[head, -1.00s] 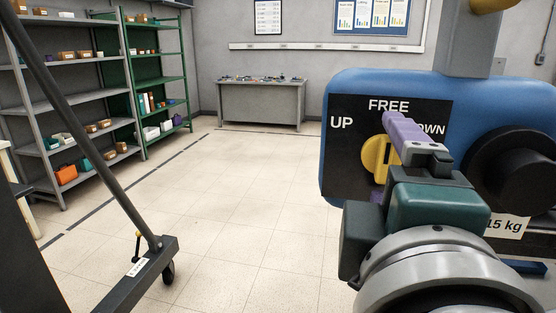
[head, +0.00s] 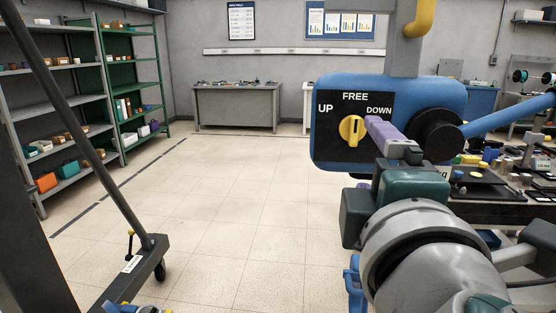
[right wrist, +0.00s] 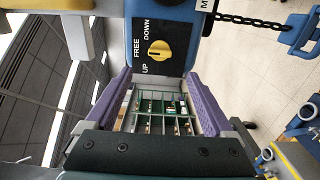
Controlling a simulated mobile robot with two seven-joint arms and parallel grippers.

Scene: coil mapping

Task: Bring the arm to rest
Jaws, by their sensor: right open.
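My right gripper (head: 369,154) has purple fingers and a dark green body. It stands just to the right of the yellow selector knob (head: 351,131) in the head view, apart from it as far as I can tell. In the right wrist view its two fingers (right wrist: 156,76) are spread wide, with nothing held between them. The knob also shows there (right wrist: 159,50), beyond the fingertips. It sits on a black panel marked UP, FREE and DOWN, and its grip bar lines up with FREE. My left gripper is not in view.
The blue hoist body (head: 440,92) hangs close beyond my right arm. A cluttered bench (head: 490,212) stands at the right. A dark wheeled leg (head: 148,268) stands at the lower left. Shelves (head: 130,88) line the left wall. The middle floor (head: 240,200) is clear.

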